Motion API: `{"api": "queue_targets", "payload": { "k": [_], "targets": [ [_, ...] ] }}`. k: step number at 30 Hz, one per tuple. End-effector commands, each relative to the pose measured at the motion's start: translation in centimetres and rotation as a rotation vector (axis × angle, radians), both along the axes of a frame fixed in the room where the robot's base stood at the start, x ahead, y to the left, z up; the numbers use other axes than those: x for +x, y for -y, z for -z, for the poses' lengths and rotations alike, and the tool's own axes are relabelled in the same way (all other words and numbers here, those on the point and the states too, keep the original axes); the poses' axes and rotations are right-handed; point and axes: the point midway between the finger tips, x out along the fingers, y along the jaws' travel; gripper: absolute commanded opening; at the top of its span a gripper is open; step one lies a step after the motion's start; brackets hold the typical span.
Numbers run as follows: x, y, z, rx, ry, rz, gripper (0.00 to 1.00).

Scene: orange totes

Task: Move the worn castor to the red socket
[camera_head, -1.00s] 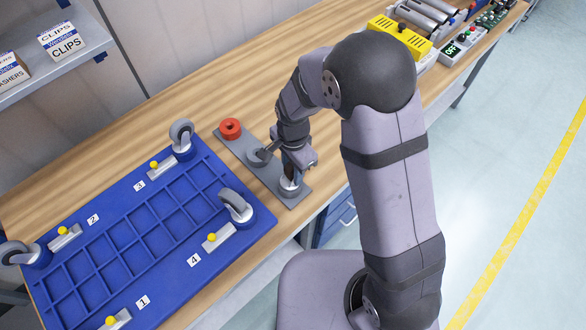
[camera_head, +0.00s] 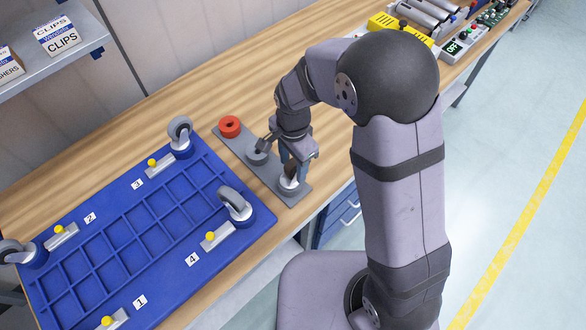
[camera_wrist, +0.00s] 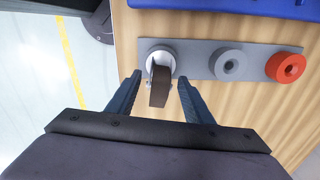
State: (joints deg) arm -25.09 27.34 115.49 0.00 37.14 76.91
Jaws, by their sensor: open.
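The worn castor, with a brown wheel (camera_wrist: 159,88), stands in the socket at the near end of a grey plate; it also shows in the head view (camera_head: 291,171). The plate (camera_head: 270,174) has an empty grey socket (camera_wrist: 229,65) in the middle and an empty red socket (camera_wrist: 286,67) at its far end; the red one also shows in the head view (camera_head: 230,126). My gripper (camera_head: 294,163) is open above the castor. In the wrist view its two fingers are on either side of the wheel, apart from it.
A blue tray (camera_head: 262,220) with grey-wheeled castors at its corners (camera_head: 236,203) (camera_head: 180,130) lies left of the plate. Yellow-knobbed clamps (camera_head: 218,236) sit on it. Bare wood lies behind the plate. The bench's front edge is close to the castor.

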Motion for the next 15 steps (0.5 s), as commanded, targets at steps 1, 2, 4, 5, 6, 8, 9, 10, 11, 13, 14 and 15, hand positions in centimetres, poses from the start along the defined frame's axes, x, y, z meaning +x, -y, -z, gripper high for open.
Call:
{"api": "queue_targets", "payload": {
  "k": [1,2,4,5,6,8,9,10,11,13,14,15],
  "targets": [
    [0.0,0.0,-0.3,0.002,0.005,0.000,0.47],
    [-0.1,0.0,-0.6,0.002,0.005,0.000,0.47],
    [-0.2,0.0,-1.3,0.002,0.004,0.000,0.47],
    [-0.2,0.1,-1.6,0.002,0.005,0.000,0.47],
    [-0.3,0.1,-2.1,0.002,0.004,0.000,0.47],
    [-0.4,0.1,-2.6,0.001,0.003,0.000,0.47],
    [-0.3,0.1,-3.2,0.002,0.004,0.000,0.47],
    [-0.4,0.1,-3.4,0.000,0.002,0.000,0.47],
    [-0.4,0.1,-3.7,0.001,0.002,0.000,0.47],
    [-0.4,0.1,-4.2,0.001,0.001,0.000,0.47],
    [-0.4,0.2,-4.3,0.001,0.001,0.000,0.47],
    [-0.5,0.2,-4.5,0.000,0.000,0.000,0.47]
  ]
}}
